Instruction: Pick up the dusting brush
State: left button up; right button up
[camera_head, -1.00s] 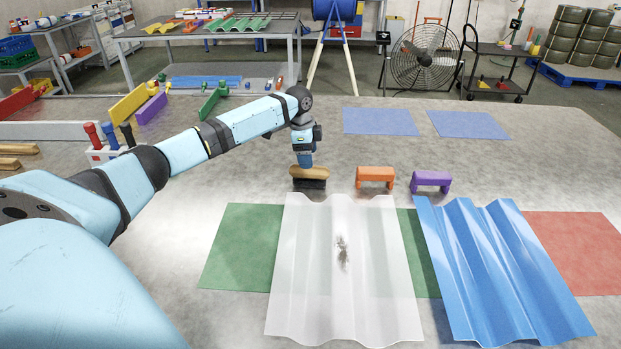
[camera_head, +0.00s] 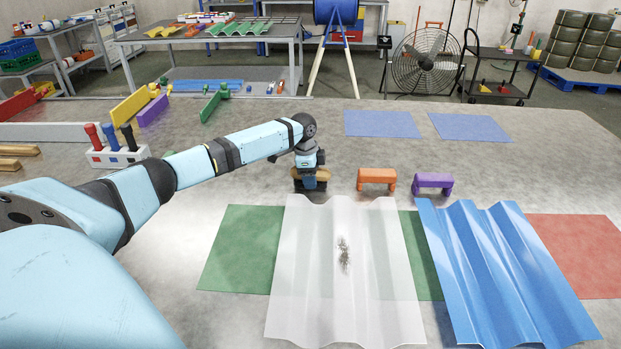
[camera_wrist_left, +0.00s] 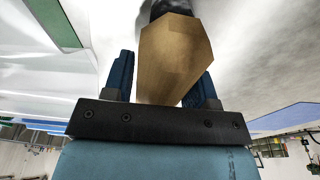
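The dusting brush has a tan wooden handle (camera_head: 322,175) and a dark bristle part. It appears to stand on the table just behind the clear corrugated sheet (camera_head: 345,270). My left gripper (camera_head: 309,176) is down at the brush and hides much of it in the head view. In the left wrist view the wooden handle (camera_wrist_left: 172,55) lies between the two blue fingers of my left gripper (camera_wrist_left: 160,82). The left finger is very close to the handle, and the handle covers part of the right one. I cannot tell whether they press on it. My right gripper is not in view.
An orange block (camera_head: 377,178) and a purple block (camera_head: 432,182) stand right of the brush. A blue corrugated sheet (camera_head: 505,275) lies right of the clear one, which has a dark dirt patch (camera_head: 344,255). A tool rack (camera_head: 117,156) stands at left.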

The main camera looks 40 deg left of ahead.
pick_arm(q)
jog(key=c, duration=0.6)
jog(key=shift+o, duration=0.2)
notch_tip(320, 180, up, 20)
jog(key=p, duration=0.2)
jog(key=shift+p, duration=0.35)
